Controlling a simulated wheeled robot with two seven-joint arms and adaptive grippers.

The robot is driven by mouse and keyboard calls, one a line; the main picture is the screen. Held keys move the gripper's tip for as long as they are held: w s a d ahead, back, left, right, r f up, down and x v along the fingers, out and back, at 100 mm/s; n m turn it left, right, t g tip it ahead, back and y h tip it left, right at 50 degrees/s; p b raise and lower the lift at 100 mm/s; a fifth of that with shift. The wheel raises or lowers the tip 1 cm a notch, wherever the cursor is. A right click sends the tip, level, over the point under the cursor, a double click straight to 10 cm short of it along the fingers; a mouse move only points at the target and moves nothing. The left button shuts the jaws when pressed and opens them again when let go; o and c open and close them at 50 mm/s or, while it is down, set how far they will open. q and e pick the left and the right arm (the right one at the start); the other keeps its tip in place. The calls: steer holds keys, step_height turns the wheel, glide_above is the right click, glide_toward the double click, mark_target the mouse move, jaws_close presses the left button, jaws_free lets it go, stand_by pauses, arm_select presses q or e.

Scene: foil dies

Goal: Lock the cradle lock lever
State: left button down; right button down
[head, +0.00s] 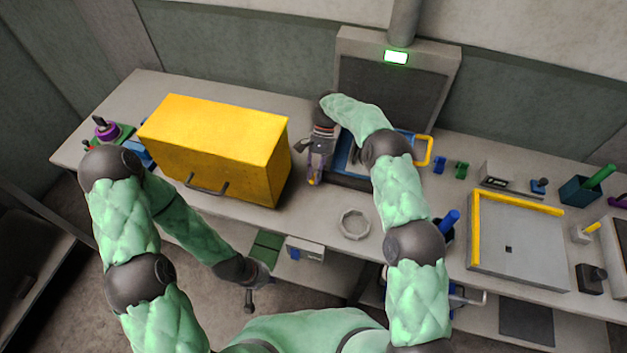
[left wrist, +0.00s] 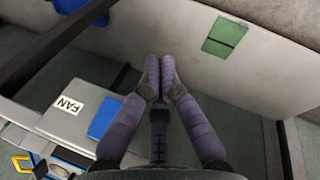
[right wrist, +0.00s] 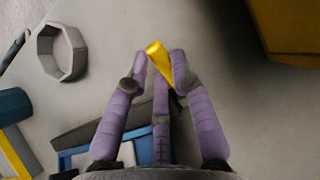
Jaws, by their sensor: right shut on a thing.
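The cradle lock lever shows as a yellow rounded bar (right wrist: 158,55) between the fingertips of my right gripper (right wrist: 158,72) in the right wrist view. The gripper is shut on it. In the head view my right gripper (head: 314,178) points down beside the blue-edged cradle (head: 344,156), just right of the yellow box. My right forearm covers much of the cradle, and the lever's base is hidden. My left gripper (left wrist: 158,80) has its fingertips together with nothing between them. It hangs low in front of the bench, near the lower shelf.
A large yellow box (head: 215,142) stands left of the right gripper. A grey ring-shaped dish (head: 355,224) lies close on its right. A yellow-edged tray (head: 515,243) and small tools fill the bench's right. A white box marked FAN (left wrist: 78,118) sits below.

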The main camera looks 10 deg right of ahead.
steer(key=shift+w, duration=0.1)
arm_select(q)
steer(key=w+a+r+n+t+y, duration=0.25)
steer(key=w+a+r+n, duration=0.25)
steer(key=w+a+n, duration=0.35)
steer(key=w+a+r+n+t+y, duration=0.2)
steer(key=w+a+r+n+y, duration=0.1)
steer(key=w+a+r+n, duration=0.5)
steer(key=s+d+n+h, duration=0.1)
steer(key=d+n, duration=0.1)
steer(key=d, duration=0.5)
steer(key=d+n+g+h, duration=0.1)
steer(key=d+n, duration=0.1)
steer(key=d, duration=0.5)
steer(key=s+d+n+h, duration=0.1)
steer(key=d+n+h, duration=0.1)
steer(key=d, duration=0.4)
steer(key=shift+s+d+r+n+g, duration=0.25)
steer(key=shift+s+d+n+g, duration=0.15)
steer(key=shift+n, duration=0.15)
steer(key=w+d+r+n+t, duration=0.3)
steer(key=w+d+r+n, duration=0.1)
steer(key=d+r, duration=0.4)
steer(key=shift+d+x, duration=0.25)
steer(key=shift+x, duration=2.5)
steer(key=shift+d+x, duration=0.2)
steer(key=shift+x, duration=2.6)
steer(key=shift+s+r, duration=0.1)
steer(key=shift+s, duration=0.05)
